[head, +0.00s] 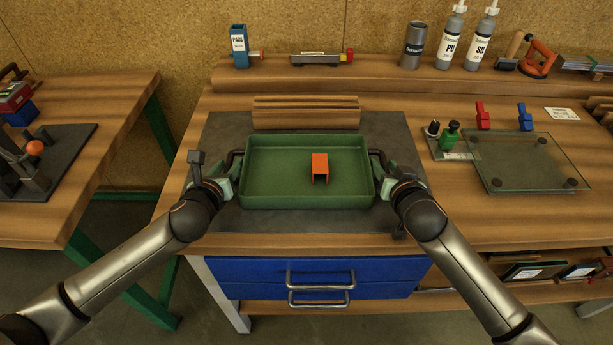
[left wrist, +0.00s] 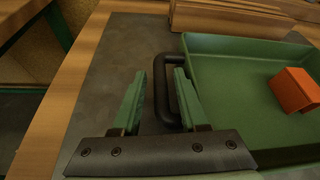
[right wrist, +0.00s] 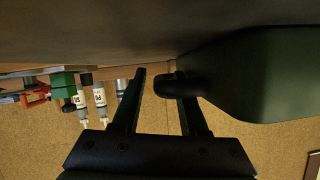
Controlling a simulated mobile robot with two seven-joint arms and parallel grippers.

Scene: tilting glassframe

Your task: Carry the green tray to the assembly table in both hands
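The green tray (head: 270,197) lies flat on a dark grey mat on the wooden bench in front of me, with a black handle at each end. An orange channel-shaped part (head: 320,168) sits inside it, right of the middle. My left gripper (head: 231,176) is open at the left handle (left wrist: 160,88); the handle's bar lies between its spread fingers, one finger inside the loop. My right gripper (head: 383,174) is open at the right handle; in the right wrist view the handle (right wrist: 170,86) shows between the fingers, nearer one of them.
Stacked wooden strips (head: 305,112) lie right behind the tray. A glass plate (head: 530,162) with red and blue clamps lies to the right. Another table (head: 95,150) with a dark fixture (head: 60,160) stands at the left, across a gap. Bottles stand on the back shelf.

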